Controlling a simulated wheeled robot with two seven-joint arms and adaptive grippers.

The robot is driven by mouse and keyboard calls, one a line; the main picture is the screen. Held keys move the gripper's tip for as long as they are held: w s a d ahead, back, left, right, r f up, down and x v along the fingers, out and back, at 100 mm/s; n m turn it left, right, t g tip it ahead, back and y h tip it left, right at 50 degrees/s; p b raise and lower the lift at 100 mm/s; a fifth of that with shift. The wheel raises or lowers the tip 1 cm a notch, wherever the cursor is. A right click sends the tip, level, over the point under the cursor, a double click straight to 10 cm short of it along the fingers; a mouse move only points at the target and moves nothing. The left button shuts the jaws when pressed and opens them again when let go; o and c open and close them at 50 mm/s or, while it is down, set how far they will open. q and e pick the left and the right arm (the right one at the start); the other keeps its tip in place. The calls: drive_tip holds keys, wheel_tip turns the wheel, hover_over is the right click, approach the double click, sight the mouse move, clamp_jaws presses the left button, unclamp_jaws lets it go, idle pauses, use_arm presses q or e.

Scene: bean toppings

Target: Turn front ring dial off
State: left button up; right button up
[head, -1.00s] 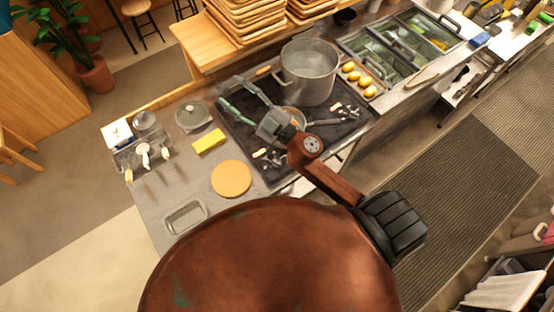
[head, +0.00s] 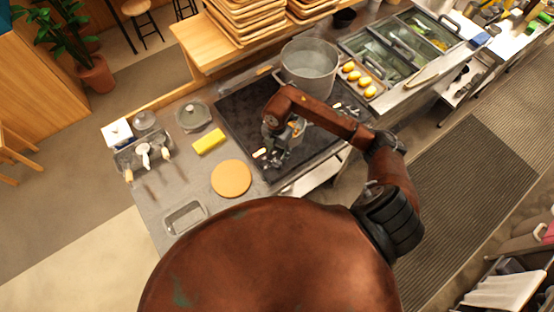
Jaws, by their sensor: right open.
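The black cooktop (head: 243,110) is set in the metal counter. Small dark dials with pale marks (head: 260,153) show along its near-left edge, and another group (head: 340,104) shows at its right side. My right gripper (head: 277,156) is open and points down over the near-left dials, partly covering them. Whether a finger touches a dial cannot be told. My own arm crosses above the cooktop and hides its middle. The dial's setting is too small to read. My left gripper is not in view.
A large metal pot (head: 309,66) stands on the cooktop's far side. A yellow sponge-like block (head: 209,141), a round wooden board (head: 231,179) and a lidded pan (head: 193,115) lie left of it. A tray of yellow items (head: 362,79) and food bins are at the right.

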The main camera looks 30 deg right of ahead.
sight(277, 161)
drive_tip(key=shift+f+p, duration=0.7)
drive_tip(key=shift+f, duration=2.9)
drive_tip(key=c, duration=1.2)
